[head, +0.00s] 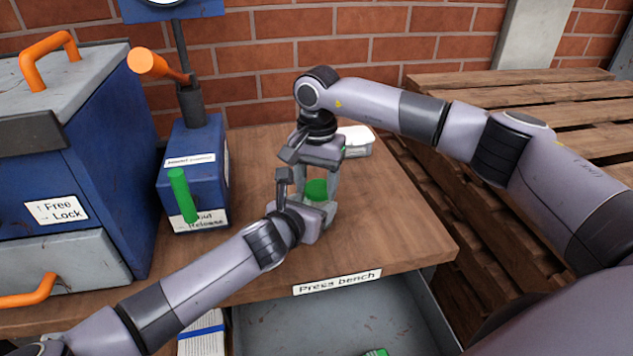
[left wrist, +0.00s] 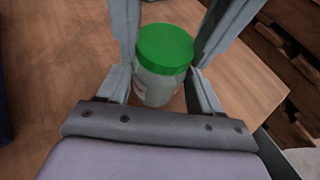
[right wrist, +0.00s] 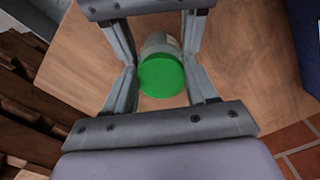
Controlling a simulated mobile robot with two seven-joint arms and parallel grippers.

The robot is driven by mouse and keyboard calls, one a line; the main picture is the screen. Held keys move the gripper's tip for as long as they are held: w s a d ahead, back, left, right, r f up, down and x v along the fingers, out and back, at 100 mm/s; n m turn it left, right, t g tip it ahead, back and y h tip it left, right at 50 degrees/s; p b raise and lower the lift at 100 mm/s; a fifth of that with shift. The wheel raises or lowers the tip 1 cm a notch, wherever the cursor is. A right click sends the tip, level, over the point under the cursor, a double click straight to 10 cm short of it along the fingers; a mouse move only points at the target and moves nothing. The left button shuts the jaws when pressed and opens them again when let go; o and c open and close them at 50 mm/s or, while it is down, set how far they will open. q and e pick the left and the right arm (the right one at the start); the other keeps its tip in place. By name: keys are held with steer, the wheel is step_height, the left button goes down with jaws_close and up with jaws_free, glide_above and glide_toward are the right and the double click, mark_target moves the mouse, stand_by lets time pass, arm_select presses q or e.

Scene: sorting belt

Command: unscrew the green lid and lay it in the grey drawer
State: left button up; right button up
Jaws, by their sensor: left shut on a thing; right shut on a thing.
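A clear jar (left wrist: 155,88) with a green lid (head: 316,190) stands upright on the bench; the lid appears seated on it. My left gripper (head: 314,208) is shut on the jar body from the front left, its fingers on either side below the lid. My right gripper (head: 317,184) comes down from above and is shut on the lid, which also shows in the right wrist view (right wrist: 160,76). An open grey drawer (head: 300,318) is under the bench's front edge. A green-and-white item (head: 377,352) shows at its bottom edge, partly cut off.
A blue box (head: 205,150) with orange and green levers stands left of the jar. A large blue cabinet (head: 125,170) is farther left. A white container (head: 356,139) is behind the jar. Wooden pallets (head: 530,95) are at the right. The bench's right front (head: 400,235) is clear.

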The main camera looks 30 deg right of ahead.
steer(key=n, duration=0.3)
steer(key=shift+w+r+n, duration=0.3)
steer(key=shift+n, duration=0.1)
steer(key=o, duration=1.1)
steer(key=shift+o, duration=1.4)
steer(key=shift+a, duration=0.1)
steer(key=shift+f, duration=0.1)
steer(key=shift+s, duration=0.1)
